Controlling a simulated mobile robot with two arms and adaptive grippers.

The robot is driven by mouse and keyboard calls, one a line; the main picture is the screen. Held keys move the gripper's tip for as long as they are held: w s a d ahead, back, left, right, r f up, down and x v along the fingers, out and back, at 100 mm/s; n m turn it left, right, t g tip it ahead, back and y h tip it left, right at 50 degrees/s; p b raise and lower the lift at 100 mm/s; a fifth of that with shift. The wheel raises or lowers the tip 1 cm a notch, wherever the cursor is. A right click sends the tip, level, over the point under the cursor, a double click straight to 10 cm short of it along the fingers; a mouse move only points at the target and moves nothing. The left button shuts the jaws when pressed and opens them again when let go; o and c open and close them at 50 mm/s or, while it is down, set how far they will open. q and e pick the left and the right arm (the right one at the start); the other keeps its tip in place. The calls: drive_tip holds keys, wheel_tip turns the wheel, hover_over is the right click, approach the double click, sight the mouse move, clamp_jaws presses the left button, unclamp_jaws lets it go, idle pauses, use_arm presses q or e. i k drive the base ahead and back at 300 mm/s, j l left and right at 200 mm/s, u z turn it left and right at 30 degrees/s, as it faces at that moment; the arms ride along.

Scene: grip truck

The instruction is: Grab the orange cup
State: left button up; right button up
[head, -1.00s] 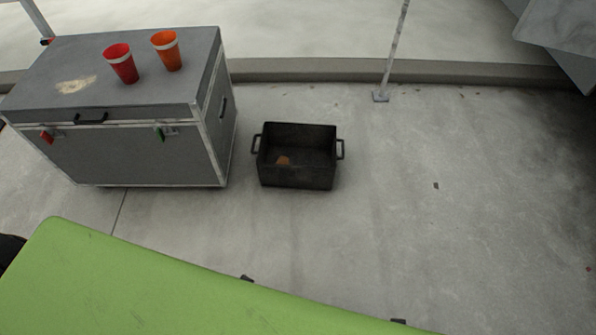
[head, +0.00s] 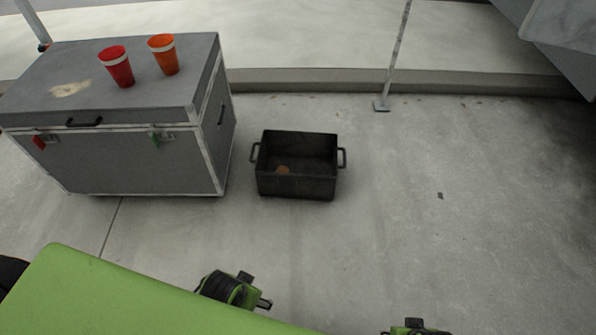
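The orange cup (head: 163,55) stands upright on top of a grey case (head: 140,70) at the upper left. It has a pale band below its rim. A red cup (head: 117,67) of the same shape stands just to its left. What looks like my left gripper (head: 256,290), black and green, shows at the bottom, beyond the edge of a green panel. Part of what looks like my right gripper (head: 414,326) shows at the bottom edge. Both are far from the cups, and I cannot make out their fingers clearly.
A thin pole (head: 392,60) stands behind on the right. The concrete floor at right is mostly clear.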

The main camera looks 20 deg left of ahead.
sight(166, 56)
drive_tip(key=u, duration=1.3)
drive_tip(key=i+l, duration=0.5)
drive_tip(key=i+z, duration=0.05)
